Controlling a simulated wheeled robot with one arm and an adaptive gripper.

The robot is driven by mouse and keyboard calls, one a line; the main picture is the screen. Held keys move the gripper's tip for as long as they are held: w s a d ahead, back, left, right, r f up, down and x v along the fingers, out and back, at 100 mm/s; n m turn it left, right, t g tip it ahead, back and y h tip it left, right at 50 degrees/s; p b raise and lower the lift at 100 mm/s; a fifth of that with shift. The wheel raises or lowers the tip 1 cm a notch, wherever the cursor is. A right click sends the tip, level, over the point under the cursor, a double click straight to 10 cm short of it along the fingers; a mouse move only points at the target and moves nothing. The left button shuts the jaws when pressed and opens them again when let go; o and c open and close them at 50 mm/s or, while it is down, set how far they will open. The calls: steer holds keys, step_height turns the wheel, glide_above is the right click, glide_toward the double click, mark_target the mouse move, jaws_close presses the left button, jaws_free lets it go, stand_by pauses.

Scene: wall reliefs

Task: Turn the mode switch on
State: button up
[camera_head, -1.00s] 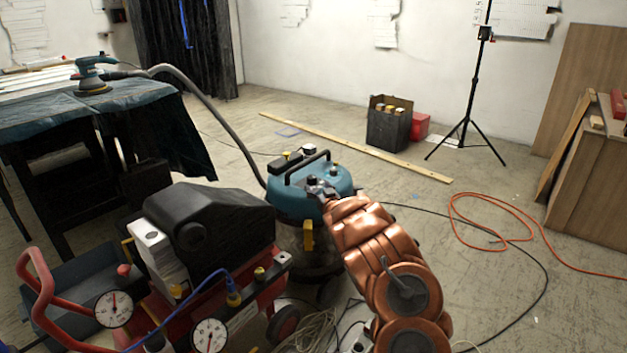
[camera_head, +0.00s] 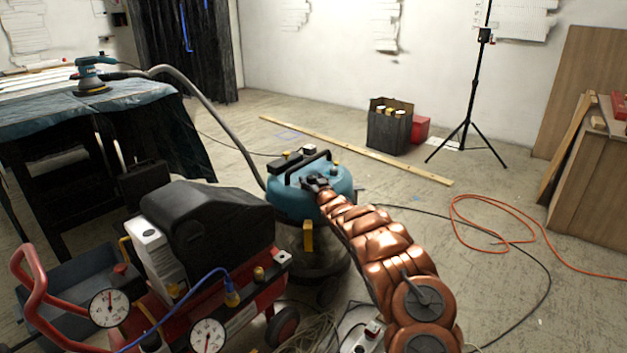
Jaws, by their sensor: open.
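A blue-topped shop vacuum (camera_head: 283,203) with a black handle stands on the floor in the middle of the head view. A small dark knob (camera_head: 334,171) shows on its top, right of the handle. I cannot tell whether this knob is the mode switch, and I cannot read its setting. My gripper (camera_head: 315,182), small and dark at the end of my copper arm, is at the front right of the vacuum's lid. Its jaws are open. It hides part of the lid, and I cannot tell whether it touches it.
A red and black compressor (camera_head: 210,230) with gauges stands close at the left front. A hose (camera_head: 205,95) runs from the vacuum to a sander (camera_head: 92,75) on a covered table (camera_head: 120,100). An orange cable (camera_head: 490,200) lies on the right floor. A tripod (camera_head: 466,110) stands behind.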

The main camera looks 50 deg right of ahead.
steer(key=shift+w+d, duration=0.1)
stand_by(0.3)
steer(key=shift+r, duration=0.1)
steer(key=c, duration=1.2)
